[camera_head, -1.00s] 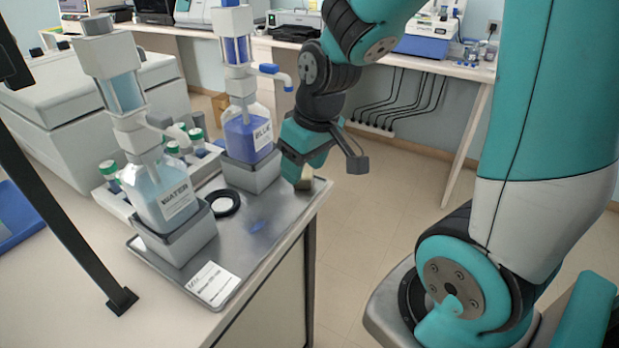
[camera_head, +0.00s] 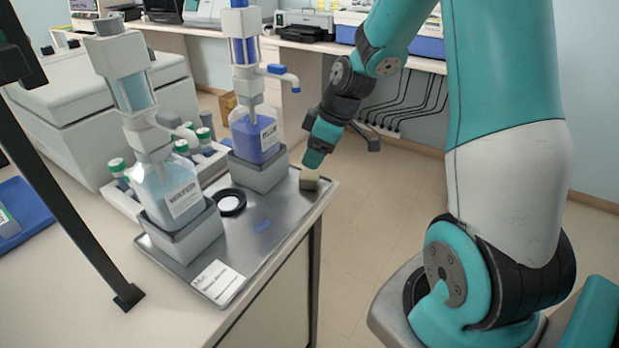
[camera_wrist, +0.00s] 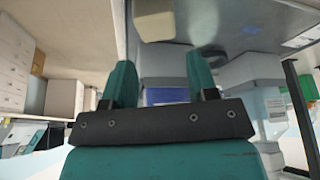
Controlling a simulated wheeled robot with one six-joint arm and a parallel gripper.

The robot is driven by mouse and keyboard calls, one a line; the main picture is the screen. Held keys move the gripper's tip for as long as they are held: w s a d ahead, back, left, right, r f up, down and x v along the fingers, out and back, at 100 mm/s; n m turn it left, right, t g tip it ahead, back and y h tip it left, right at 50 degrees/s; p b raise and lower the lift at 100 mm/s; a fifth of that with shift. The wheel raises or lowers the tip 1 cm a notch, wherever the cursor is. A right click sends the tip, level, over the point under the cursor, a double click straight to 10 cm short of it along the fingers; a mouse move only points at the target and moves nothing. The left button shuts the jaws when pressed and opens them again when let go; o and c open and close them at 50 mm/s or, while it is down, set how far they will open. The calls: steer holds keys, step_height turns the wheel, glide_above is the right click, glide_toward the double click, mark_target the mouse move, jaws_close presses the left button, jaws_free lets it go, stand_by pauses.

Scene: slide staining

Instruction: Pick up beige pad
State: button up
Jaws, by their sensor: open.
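The beige pad (camera_head: 310,180) is a small block standing at the far right corner of the metal tray. It also shows at the top of the wrist view (camera_wrist: 154,22), ahead of and between the lines of my fingers. My gripper (camera_head: 315,160) is just above the pad in the head view, pointing down at it. In the wrist view my gripper (camera_wrist: 160,75) has its two teal fingers apart with nothing between them. The pad appears beyond the fingertips; the exact gap is unclear in the head view.
The metal tray (camera_head: 262,228) also bears the blue bottle (camera_head: 252,136) left of the pad, the water bottle (camera_head: 170,190), a black ring dish (camera_head: 230,203) and a label card (camera_head: 217,282). The tray's right edge borders open floor (camera_head: 400,190).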

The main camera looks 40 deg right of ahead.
mark_target(302, 173)
steer(key=shift+p+x, duration=0.5)
steer(key=shift+x, duration=3)
steer(key=shift+w, duration=0.2)
steer(key=c, duration=0.6)
steer(key=shift+s+r, duration=0.1)
steer(key=shift+r, duration=0.1)
steer(key=shift+s+d+r+b, duration=0.1)
steer(key=shift+r+b, duration=0.15)
steer(key=shift+b, duration=0.15)
steer(key=r, duration=0.6)
steer(key=shift+s+d+r+b, duration=0.1)
steer(key=shift+s+d+b, duration=0.05)
steer(key=shift+s+b, duration=0.25)
steer(key=s+d+b, duration=0.1)
steer(key=s+d, duration=0.1)
steer(key=s, duration=0.4)
steer(key=s+d+b, duration=0.1)
steer(key=s+d, duration=0.1)
steer(key=s, duration=0.3)
steer(key=s+d+b, duration=0.1)
steer(key=s+d, duration=0.1)
steer(key=s, duration=0.4)
steer(key=shift+s+d, duration=0.15)
steer(key=shift+s, duration=0.2)
